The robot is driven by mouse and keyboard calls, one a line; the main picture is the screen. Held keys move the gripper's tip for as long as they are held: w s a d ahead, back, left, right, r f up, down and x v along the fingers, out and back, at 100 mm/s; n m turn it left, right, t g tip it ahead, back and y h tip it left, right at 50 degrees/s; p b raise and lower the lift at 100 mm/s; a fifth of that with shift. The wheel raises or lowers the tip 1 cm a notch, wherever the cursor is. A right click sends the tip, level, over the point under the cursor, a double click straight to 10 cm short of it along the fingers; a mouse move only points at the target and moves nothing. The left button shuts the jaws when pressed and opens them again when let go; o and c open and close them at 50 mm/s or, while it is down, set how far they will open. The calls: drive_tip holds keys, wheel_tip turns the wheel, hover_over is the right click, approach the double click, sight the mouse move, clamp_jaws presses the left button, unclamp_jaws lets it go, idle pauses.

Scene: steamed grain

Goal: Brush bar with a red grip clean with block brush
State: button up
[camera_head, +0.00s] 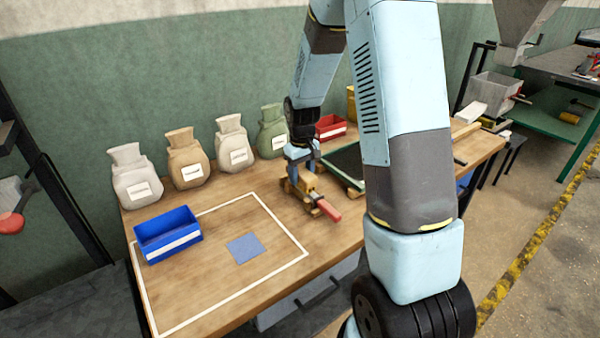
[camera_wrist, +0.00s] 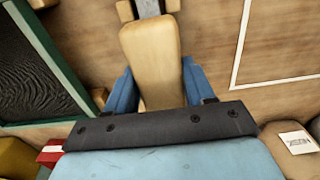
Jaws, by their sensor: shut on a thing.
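My gripper (camera_head: 300,166) is shut on a tan wooden block brush (camera_wrist: 150,45), which sits between its blue fingers in the wrist view. The brush (camera_head: 306,184) is small in the head view, low over the table beside the white outline. The bar's red grip (camera_head: 328,209) points toward the front right. In the wrist view a short stretch of the grey bar (camera_wrist: 147,7) shows just beyond the brush, between wooden pieces of a rest. The brush and gripper hide the rest of the bar. I cannot tell whether the bristles touch it.
A blue bin (camera_head: 168,236) and a blue square (camera_head: 244,248) lie within the white outline on the wooden table (camera_head: 205,285). A green-edged dark tray (camera_head: 346,163) is right of my gripper. A red bin (camera_head: 331,127) and several sacks (camera_head: 188,158) stand along the back.

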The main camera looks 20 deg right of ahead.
drive_tip(key=shift+s+d+f, duration=0.1)
drive_tip(key=shift+s+d, duration=0.1)
drive_tip(key=shift+s, duration=0.35)
drive_tip(key=shift+s+d+f, duration=0.1)
drive_tip(key=shift+s+d, duration=0.05)
drive_tip(key=shift+s, duration=0.35)
drive_tip(key=shift+w+a, duration=0.25)
drive_tip(key=shift+w, duration=0.55)
drive_tip(key=shift+w+a, duration=0.25)
drive_tip(key=shift+w, duration=0.55)
drive_tip(key=shift+w+a, duration=0.25)
drive_tip(key=shift+w, duration=0.55)
drive_tip(key=shift+s, duration=0.1)
drive_tip(key=shift+s+d+r, duration=0.1)
drive_tip(key=shift+s+d, duration=0.1)
drive_tip(key=shift+s, duration=0.4)
drive_tip(key=shift+s+d+r, duration=0.1)
drive_tip(key=shift+s+d, duration=0.1)
drive_tip(key=shift+s, duration=0.35)
drive_tip(key=shift+s, duration=0.1)
drive_tip(key=shift+s+d, duration=0.2)
drive_tip(key=shift+s, duration=0.3)
drive_tip(key=shift+s+d, duration=0.15)
drive_tip(key=shift+s, duration=0.35)
